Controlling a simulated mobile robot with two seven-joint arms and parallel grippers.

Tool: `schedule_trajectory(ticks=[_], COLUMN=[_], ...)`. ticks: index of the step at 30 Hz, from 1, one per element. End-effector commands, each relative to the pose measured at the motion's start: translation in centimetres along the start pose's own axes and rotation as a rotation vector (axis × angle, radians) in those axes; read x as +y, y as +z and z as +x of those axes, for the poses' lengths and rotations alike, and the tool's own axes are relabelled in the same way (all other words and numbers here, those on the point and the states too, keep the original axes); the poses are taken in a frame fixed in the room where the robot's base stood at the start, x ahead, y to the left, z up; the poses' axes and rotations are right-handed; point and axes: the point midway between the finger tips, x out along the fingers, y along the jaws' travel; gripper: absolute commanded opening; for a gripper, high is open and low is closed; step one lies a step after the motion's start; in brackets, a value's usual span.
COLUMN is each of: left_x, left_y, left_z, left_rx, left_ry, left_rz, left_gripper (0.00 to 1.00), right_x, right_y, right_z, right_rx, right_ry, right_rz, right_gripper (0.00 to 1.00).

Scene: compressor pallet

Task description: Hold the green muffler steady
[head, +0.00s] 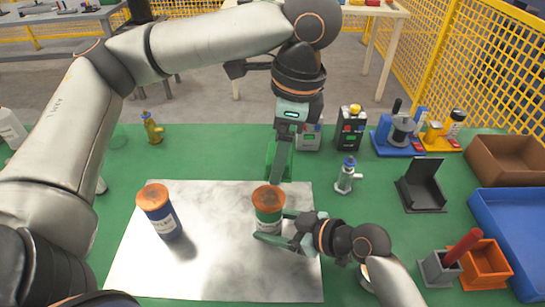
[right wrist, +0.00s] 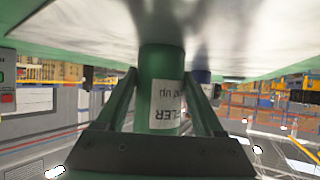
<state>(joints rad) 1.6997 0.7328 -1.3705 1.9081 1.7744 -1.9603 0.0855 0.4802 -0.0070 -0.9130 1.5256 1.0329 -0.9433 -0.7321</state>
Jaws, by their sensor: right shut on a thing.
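The green muffler (head: 268,222) is an upright can with a rust-orange top and a white label. It stands on the shiny metal sheet (head: 215,275). My right gripper (head: 272,234) comes in from the right, low on the can, and is shut on it. In the right wrist view the green muffler (right wrist: 160,85) sits between the two fingers, its label upside down. My left gripper (head: 279,172) points down just behind the muffler's top. Its fingers are seen edge-on, so I cannot tell whether they are open.
A blue can with an orange top (head: 160,212) stands to the left on the sheet. A small grey-blue valve (head: 346,176) and a black bracket (head: 422,188) are at the right. An orange bin (head: 487,266) and blue tray (head: 520,220) fill the right edge. The sheet's front is bare.

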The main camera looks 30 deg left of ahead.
Motion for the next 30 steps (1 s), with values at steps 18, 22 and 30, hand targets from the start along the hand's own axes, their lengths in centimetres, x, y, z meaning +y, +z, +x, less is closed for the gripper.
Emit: schedule_trajectory(ticks=[18, 22, 30], left_x=[0.2, 0.1, 0.1], left_y=[-0.6, -0.8, -1.1], left_z=[2.3, 3.4, 5.9], left_rx=[0.000, 0.000, -0.001], left_ry=[0.017, 0.016, 0.016], left_rz=[-0.106, -0.106, -0.106], left_gripper=[0.32, 0.32, 0.32], right_x=[0.0, 0.0, 0.0], right_y=[0.0, 0.0, 0.0], right_z=[0.0, 0.0, 0.0], right_rx=[0.000, 0.000, 0.000], right_ry=[0.001, 0.001, 0.001], right_rz=[0.000, 0.000, 0.000], right_gripper=[0.38, 0.38, 0.38])
